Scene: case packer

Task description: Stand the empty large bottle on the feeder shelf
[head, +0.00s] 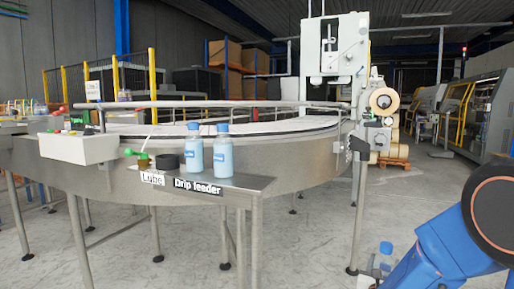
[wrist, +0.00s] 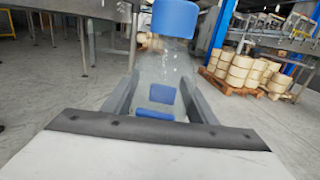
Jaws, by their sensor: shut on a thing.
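The feeder shelf (head: 210,183) is a metal ledge on the front of the round machine, with labels reading Lube and Drip feeder. Two light blue bottles with blue caps, the left one (head: 194,150) and the right one (head: 222,150), stand upright on it. My gripper (wrist: 157,82) is shut on the empty large bottle (wrist: 172,60), which is clear with a blue cap (wrist: 175,18) and a blue label. In the head view the bottle's cap (head: 386,248) shows low at the right, below shelf height and apart from the shelf. Its lower part is mostly hidden there.
A black cup (head: 167,161) and a small green-topped item (head: 143,159) stand left of the blue bottles. The shelf's right end is bare. A metal leg (head: 358,215) stands between the shelf and my arm. Pale rolls on a pallet (wrist: 245,75) are farther off.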

